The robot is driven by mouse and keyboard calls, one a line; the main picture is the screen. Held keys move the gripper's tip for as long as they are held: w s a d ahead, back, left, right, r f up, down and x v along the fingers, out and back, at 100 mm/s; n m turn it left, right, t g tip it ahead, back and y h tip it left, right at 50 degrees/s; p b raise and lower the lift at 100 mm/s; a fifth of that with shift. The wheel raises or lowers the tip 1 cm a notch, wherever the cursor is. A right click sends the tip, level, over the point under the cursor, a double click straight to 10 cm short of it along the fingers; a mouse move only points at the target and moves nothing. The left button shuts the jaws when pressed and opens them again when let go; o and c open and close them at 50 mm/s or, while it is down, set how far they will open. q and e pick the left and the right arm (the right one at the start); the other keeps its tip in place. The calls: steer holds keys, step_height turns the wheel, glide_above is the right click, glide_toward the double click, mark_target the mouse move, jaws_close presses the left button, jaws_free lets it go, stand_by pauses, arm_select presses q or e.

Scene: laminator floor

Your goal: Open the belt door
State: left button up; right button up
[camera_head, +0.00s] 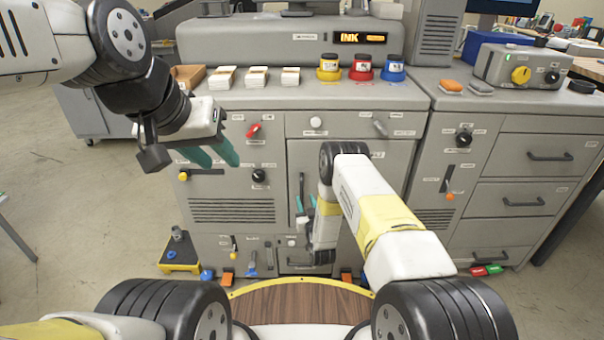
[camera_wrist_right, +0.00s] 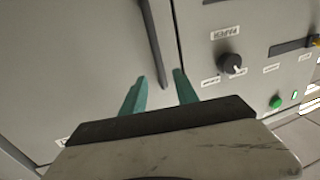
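The belt door appears to be the large grey centre panel (camera_head: 394,172) of the machine, and it looks closed. It also fills the left of the right wrist view (camera_wrist_right: 75,75). Its long dark upright handle (camera_head: 301,184) is near its left edge. In the right wrist view the handle (camera_wrist_right: 154,45) reaches down between the teal fingers. My right gripper (camera_head: 305,203) is open at the handle's lower part, with a finger on each side (camera_wrist_right: 160,85); contact cannot be told. My right arm hides part of the door. My left gripper (camera_head: 223,163) is open and empty, before the left panel.
Yellow, red and blue ink jars (camera_head: 361,68) and white paper stacks (camera_head: 257,77) stand on the machine top. A black knob (camera_head: 259,176) is on the panel left of the door. Drawers (camera_head: 522,197) are at right.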

mark_target(302, 190)
steer(key=w, duration=0.2)
steer(key=w+a, duration=0.1)
steer(key=w, duration=0.4)
steer(key=shift+w+a, duration=0.25)
steer(key=shift+c, duration=0.3)
jaws_close()
stand_by(0.9)
